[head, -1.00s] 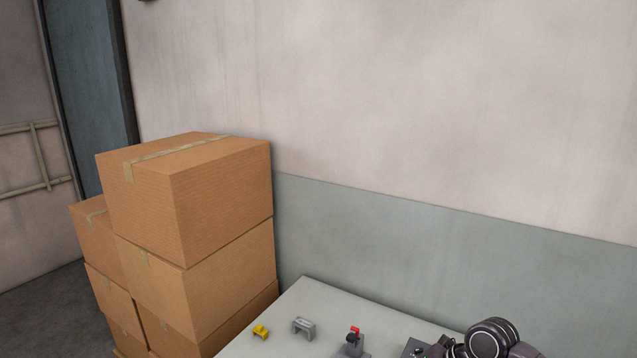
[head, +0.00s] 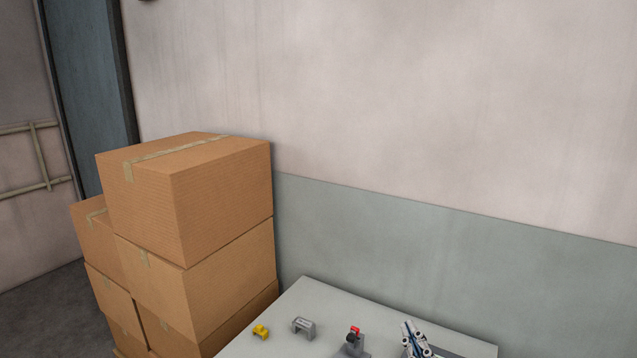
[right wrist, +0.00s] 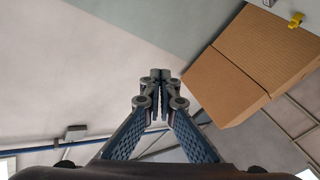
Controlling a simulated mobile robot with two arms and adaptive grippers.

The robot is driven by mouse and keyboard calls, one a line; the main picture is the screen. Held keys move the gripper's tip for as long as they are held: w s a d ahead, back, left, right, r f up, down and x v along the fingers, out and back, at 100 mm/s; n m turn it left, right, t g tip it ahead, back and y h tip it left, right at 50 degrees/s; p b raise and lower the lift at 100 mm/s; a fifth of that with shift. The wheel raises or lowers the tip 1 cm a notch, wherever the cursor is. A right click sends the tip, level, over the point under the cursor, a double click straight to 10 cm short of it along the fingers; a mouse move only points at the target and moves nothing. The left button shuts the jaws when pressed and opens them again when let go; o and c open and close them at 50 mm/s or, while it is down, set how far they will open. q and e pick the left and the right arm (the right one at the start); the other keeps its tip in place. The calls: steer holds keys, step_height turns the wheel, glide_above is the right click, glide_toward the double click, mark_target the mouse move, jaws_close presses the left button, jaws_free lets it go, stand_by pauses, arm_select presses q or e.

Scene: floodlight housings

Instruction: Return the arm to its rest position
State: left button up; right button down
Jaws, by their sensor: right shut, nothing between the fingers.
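My right gripper (head: 412,330) shows at the bottom of the head view, over the right part of the grey table (head: 325,300), with its fingers pointing up. In the right wrist view its fingertips (right wrist: 160,76) meet, shut and empty. Nothing touches the fingertips. The rest of my right arm is mostly below the head picture. My left gripper is in neither view.
On the table stand a small yellow part (head: 261,331), a grey bracket (head: 303,327) and a grey fixture with a red top (head: 354,343). Stacked cardboard boxes (head: 222,205) rise left of the table. A bare wall (head: 430,120) stands behind.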

steer(key=s+d+f+m+g+h, duration=0.25)
steer(key=s+f+g, duration=0.25)
steer(key=s+f, duration=0.4)
steer(key=s+d+f+m+g+h, duration=0.1)
steer(key=s+d+f+m+g, duration=0.3)
steer(key=s+f, duration=0.55)
steer(key=s+a+f+n+g+y, duration=0.1)
steer(key=s+a+f+g, duration=0.15)
steer(key=s, duration=0.25)
steer(key=s+a+f+g+y, duration=0.1)
steer(key=s+f+g, duration=0.3)
steer(key=s, duration=0.2)
step_height(320, 180, down, 28)
steer(key=s+r+b, duration=0.1)
steer(key=b, duration=0.1)
steer(key=s+d+f+g+b, duration=0.1)
steer(key=s+d+f+g, duration=0.1)
steer(key=s+f, duration=1.5)
steer(key=shift+s+d+f+b, duration=0.2)
steer(key=shift+d+f+b, duration=0.15)
steer(key=shift+d+f, duration=0.25)
